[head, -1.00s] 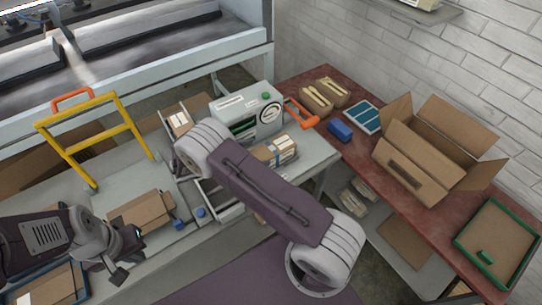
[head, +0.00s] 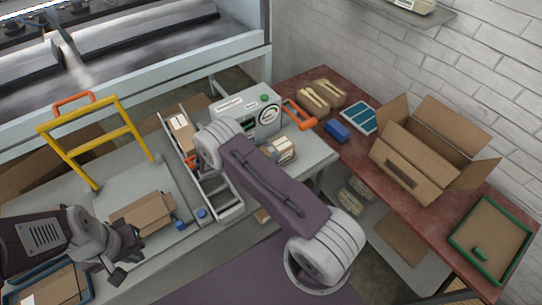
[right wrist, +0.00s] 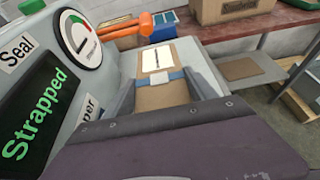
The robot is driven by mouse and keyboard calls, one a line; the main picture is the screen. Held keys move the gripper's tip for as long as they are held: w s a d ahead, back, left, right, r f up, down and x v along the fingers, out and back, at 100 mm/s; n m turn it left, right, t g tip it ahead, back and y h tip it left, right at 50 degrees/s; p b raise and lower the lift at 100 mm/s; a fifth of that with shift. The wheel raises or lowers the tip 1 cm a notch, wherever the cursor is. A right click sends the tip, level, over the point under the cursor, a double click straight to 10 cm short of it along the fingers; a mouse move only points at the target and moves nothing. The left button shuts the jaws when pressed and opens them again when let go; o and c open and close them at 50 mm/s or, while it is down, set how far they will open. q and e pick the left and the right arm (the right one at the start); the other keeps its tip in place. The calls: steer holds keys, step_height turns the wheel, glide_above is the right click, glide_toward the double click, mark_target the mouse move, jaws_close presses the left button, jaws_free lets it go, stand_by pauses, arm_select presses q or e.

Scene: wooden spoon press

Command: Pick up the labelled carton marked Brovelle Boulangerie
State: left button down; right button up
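A brown carton with a white label and a pale blue-white strap (right wrist: 160,97) lies ahead of my right gripper (right wrist: 163,90) in the right wrist view. Its two grey fingers are spread, one on each side of the carton. I cannot tell whether they touch it. A labelled carton beside the strapping machine in the head view (head: 284,148) looks like the same one. The label's writing is too small to read. My right arm hides my right gripper in the head view. My left gripper (head: 128,262) is at the lower left, near a flat-looking brown carton (head: 148,213); its fingers are unclear.
The strapping machine (head: 248,112) with its dial stands close beside the labelled carton. Another carton (head: 181,132) lies in the grey-walled channel. A yellow frame (head: 95,140) rises at left. An open box (head: 420,165) and green-rimmed tray (head: 493,240) occupy the red table.

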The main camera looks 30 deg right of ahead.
jaws_close()
steer(key=shift+r, duration=0.3)
steer(key=r, duration=0.4)
steer(key=shift+s+d, duration=0.1)
steer(key=shift+d, duration=0.1)
steer(key=s+d+r+b, duration=0.1)
steer(key=s+d+r, duration=0.5)
steer(key=s+d, duration=0.1)
steer(key=shift+d+r, duration=0.2)
steer(key=shift+d, duration=0.55)
